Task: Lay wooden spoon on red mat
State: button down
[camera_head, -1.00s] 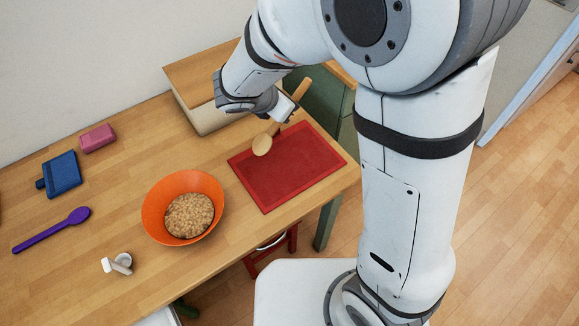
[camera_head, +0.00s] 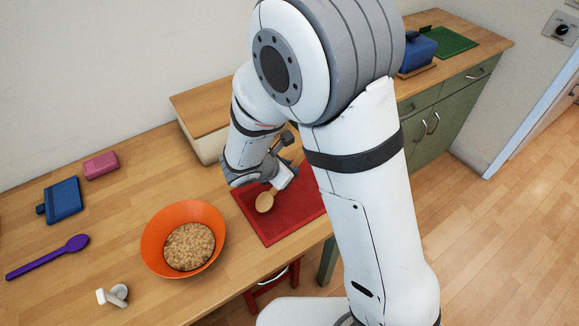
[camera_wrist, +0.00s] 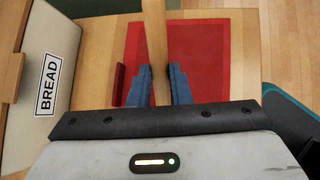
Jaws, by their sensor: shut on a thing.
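My gripper (camera_head: 286,178) is shut on the wooden spoon (camera_head: 265,202), holding it by its handle. In the head view the spoon's bowl shows over the left part of the red mat (camera_head: 292,222); I cannot tell whether it touches. In the wrist view the blue fingertips (camera_wrist: 162,86) close around the pale handle (camera_wrist: 155,40), with the red mat (camera_wrist: 208,50) below. My arm hides the mat's right part in the head view, and the spoon's bowl is not visible in the wrist view.
A bread box (camera_head: 203,142) stands behind the mat. An orange bowl (camera_head: 152,246) of brown pieces is to the left. A small dark red thing (camera_wrist: 118,85) sits at the mat's edge.

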jog(key=shift+f, duration=0.15)
jog(key=c, duration=1.3)
grip_release()
jog(key=shift+w, duration=0.1)
jog(key=shift+c, duration=0.2)
